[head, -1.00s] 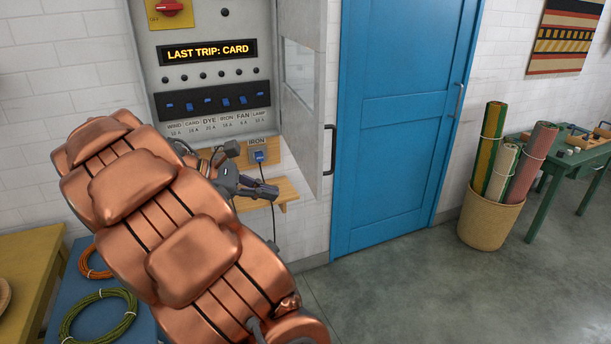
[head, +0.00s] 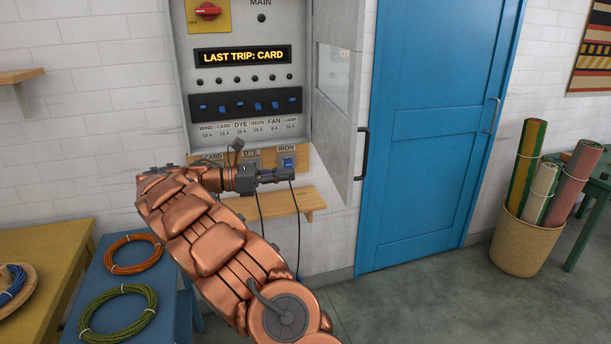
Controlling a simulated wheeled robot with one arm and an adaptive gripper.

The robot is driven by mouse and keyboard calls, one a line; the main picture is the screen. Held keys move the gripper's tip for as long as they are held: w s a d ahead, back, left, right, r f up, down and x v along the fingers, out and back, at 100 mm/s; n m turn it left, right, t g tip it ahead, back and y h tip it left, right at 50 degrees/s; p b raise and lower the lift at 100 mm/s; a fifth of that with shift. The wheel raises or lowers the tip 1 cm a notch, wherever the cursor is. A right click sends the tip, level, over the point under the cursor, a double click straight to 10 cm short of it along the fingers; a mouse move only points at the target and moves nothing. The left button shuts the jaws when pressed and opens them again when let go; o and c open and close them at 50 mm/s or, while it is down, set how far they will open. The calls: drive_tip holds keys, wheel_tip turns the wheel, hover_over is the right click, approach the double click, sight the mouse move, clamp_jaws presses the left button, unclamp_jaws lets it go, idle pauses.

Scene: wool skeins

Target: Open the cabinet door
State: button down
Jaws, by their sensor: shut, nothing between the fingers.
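The grey cabinet (head: 185,75) on the white brick wall stands open, with its switch panel exposed. Its door (head: 334,120) is swung out to the right and shows its inner face and a small window. A black bar handle (head: 363,153) is at the door's free edge, on the far side from my gripper. My gripper (head: 291,174) is shut and empty, pointing right, below the panel and in front of the IRON socket. It appears left of the door and apart from it. My copper-coloured arm hides part of the wall below the cabinet.
A wooden shelf (head: 300,204) and hanging cords are beside my gripper. A blue door (head: 430,130) is to the right. A blue table (head: 105,305) with orange and green coils is at the lower left. A basket of rolls (head: 522,245) stands right; floor between is free.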

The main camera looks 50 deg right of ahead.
sight(346, 170)
drive_tip(key=p+x, duration=0.1)
drive_tip(key=x, duration=1.2)
drive_tip(key=shift+s+d+p, duration=0.1)
drive_tip(key=shift+s+p, duration=0.15)
drive_tip(key=shift+p, duration=0.05)
